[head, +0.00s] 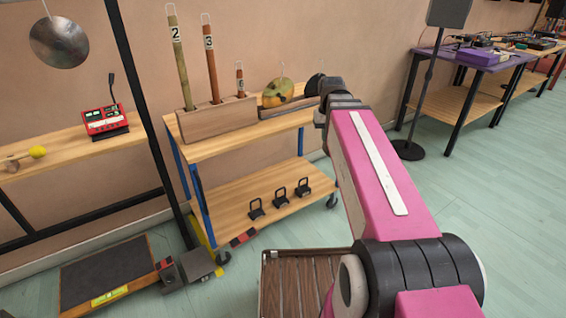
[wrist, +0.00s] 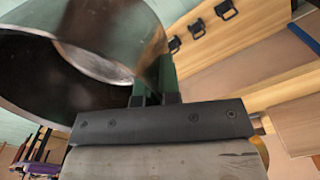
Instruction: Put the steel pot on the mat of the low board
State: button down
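The steel pot (wrist: 85,50) fills the upper left of the wrist view, tilted in the picture, its shiny inside showing. My gripper (wrist: 155,88) has its fingers at the pot's wall near the rim and appears shut on it. In the head view the pot and my gripper are hidden behind my pink arm. The low board (head: 151,284) lies on the floor at the lower left of the head view. Its dark mat (head: 105,268) looks bare, with a yellow label on the front edge.
A wooden trolley (head: 240,198) with blue legs stands mid-view. Its top holds a block of numbered tubes (head: 215,117); its lower shelf holds three black clamps (head: 279,196). A black stand post (head: 150,125) rises beside the board. A slatted wooden piece (head: 300,280) lies at bottom centre.

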aim_at(107, 274)
jog(key=k+j, duration=0.15)
jog(key=j, duration=0.25)
jog(key=k+j, duration=0.15)
jog(key=j, duration=0.2)
jog(key=k+j, duration=0.1)
jog(key=j, duration=0.3)
jog(key=k+j, duration=0.15)
jog(key=j, duration=0.25)
jog(key=k+j, duration=0.15)
jog(key=j, duration=0.2)
jog(key=k+j, duration=0.15)
jog(key=j, duration=0.25)
jog(key=k+j, duration=0.15)
jog(key=j, duration=0.2)
jog(key=k+j, duration=0.15)
jog(key=j, duration=0.25)
jog(key=i+j, duration=0.2)
jog(key=i, duration=0.25)
